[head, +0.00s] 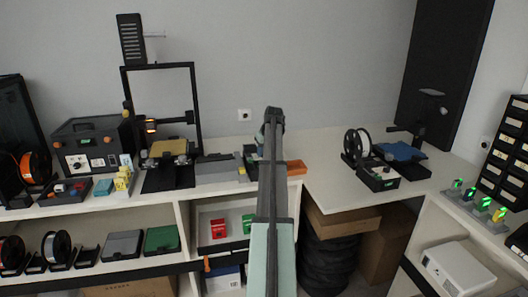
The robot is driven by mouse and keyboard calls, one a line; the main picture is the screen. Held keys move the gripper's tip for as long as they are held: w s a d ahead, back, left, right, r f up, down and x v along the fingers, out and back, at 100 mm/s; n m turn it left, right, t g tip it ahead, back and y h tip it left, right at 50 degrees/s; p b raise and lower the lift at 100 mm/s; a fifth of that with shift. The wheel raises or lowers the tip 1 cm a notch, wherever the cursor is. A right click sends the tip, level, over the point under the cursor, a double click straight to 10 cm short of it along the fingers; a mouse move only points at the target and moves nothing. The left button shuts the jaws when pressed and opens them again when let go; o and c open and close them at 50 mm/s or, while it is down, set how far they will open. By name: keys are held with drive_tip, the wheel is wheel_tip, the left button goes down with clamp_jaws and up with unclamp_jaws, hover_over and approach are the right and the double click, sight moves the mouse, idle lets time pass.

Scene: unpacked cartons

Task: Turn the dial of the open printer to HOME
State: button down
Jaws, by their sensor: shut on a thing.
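A printer with an open black upright frame (197,105) stands on the left bench, with a gold plate (168,148) at its foot. A second open printer with a blue plate (400,152) stands on the right bench. A dark control box (378,180) with a small green light sits in front of it. I cannot make out a dial pointer or the word HOME on either printer. My arm rises through the middle of the view and covers part of the bench. My gripper does not show; the arm's dark upper end hides whatever lies behind it.
A dark box with a lit panel (92,143) and an orange spool (34,165) stand at the left. An orange tray (297,167) lies just right of my arm. Green-lit holders (484,204) line the right bench. The right bench's front middle is clear.

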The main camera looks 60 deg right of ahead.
drive_tip(key=c, duration=0.8)
unclamp_jaws()
drive_tip(key=shift+r, duration=0.15)
drive_tip(key=v, duration=1.3)
drive_tip(key=shift+s+a+r, duration=0.1)
drive_tip(key=shift+r, duration=0.15)
